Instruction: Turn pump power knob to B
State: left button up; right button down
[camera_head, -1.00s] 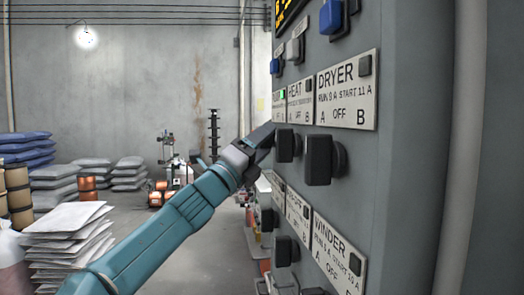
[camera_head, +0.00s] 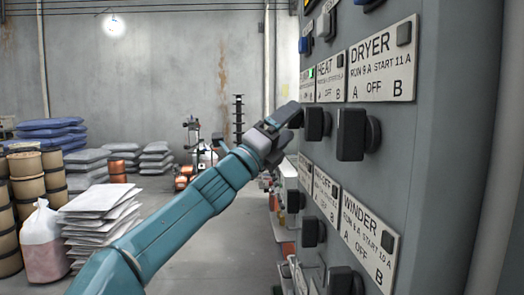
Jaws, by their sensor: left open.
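A grey control panel (camera_head: 455,130) stands at the right with rows of labelled black knobs. The leftmost upper plate (camera_head: 307,80), beside the HEAT plate (camera_head: 331,78), is seen edge-on with a green light; its label is too narrow to read fully, so I cannot be sure it is the pump's. My left gripper (camera_head: 286,116) is open at the panel's far edge below that plate. It hides most of the knob there, and I cannot tell if it touches it. My right gripper is not in view.
The HEAT knob (camera_head: 317,123) and DRYER knob (camera_head: 355,134) stick out just right of my gripper. The WINDER plate (camera_head: 368,240) is below. Sacks (camera_head: 100,222), barrels (camera_head: 28,180) and a pink-white bag (camera_head: 43,243) stand at the left.

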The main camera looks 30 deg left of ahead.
pick_arm(q)
jog(key=b+v, duration=0.5)
jog(key=v, duration=1)
